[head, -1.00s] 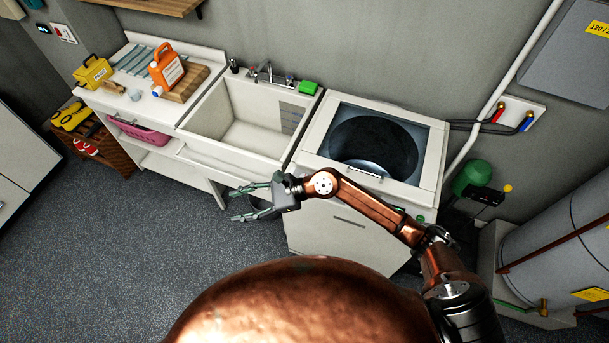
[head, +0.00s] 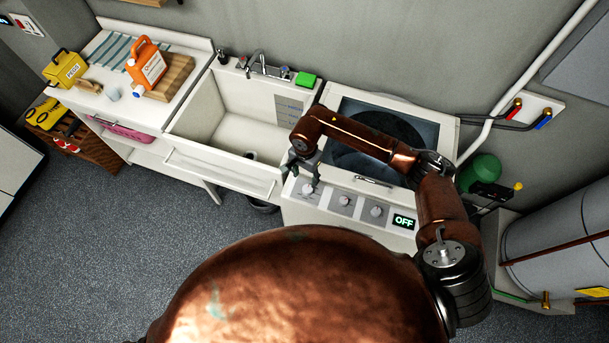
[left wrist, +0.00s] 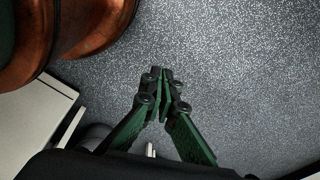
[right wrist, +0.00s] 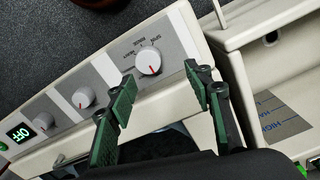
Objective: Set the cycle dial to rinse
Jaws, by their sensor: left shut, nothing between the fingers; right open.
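The washer (head: 402,240) has a front panel with three round white knobs and a display reading OFF (head: 403,221). The cycle dial (right wrist: 148,62) is the panel knob with small printed words around it, one seeming to read rinse; its red mark points toward the bottom of the right wrist picture. In the head view this dial (head: 307,189) is the leftmost knob. My right gripper (right wrist: 160,76) is open, its fingertips either side of the dial in that picture, apparently short of touching it. My left gripper (left wrist: 161,74) is shut and empty above the floor.
Two other knobs (right wrist: 83,97) (right wrist: 45,121) sit along the panel. A sink (head: 235,125) stands left of the washer, with a green sponge (head: 306,79) on its back edge. Pipes and a tank (head: 560,240) are at the right. The floor at left is clear.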

